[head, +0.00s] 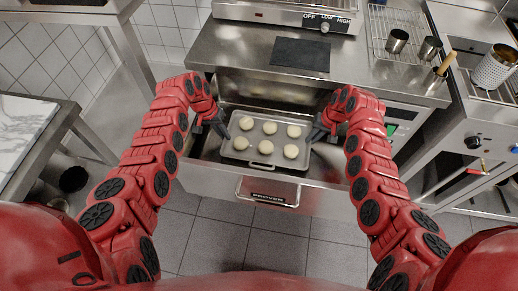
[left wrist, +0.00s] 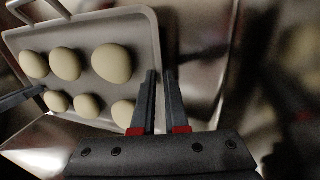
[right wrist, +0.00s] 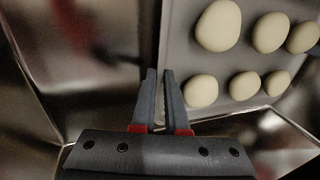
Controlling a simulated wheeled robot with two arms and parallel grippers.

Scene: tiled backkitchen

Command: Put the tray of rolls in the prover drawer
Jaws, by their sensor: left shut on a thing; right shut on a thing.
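The grey metal tray (head: 266,157) carries several pale round rolls (head: 265,146) in two rows. It is inside the pulled-out drawer (head: 222,187), whose front bears the PROVER label, and looks roughly level; I cannot tell whether it touches the drawer floor. My left gripper (head: 226,134) is shut on the tray's left rim, and my right gripper (head: 315,134) is shut on its right rim. In the left wrist view the fingers (left wrist: 160,76) pinch the rim beside the rolls (left wrist: 66,64). In the right wrist view the fingers (right wrist: 160,76) do likewise beside the rolls (right wrist: 218,26).
A steel counter (head: 235,48) with a dark mat (head: 300,54) lies above and behind the drawer. Metal cups (head: 396,40) stand to its right. A marble-topped table (head: 22,125) stands at the left. The tiled floor in front of the drawer is clear.

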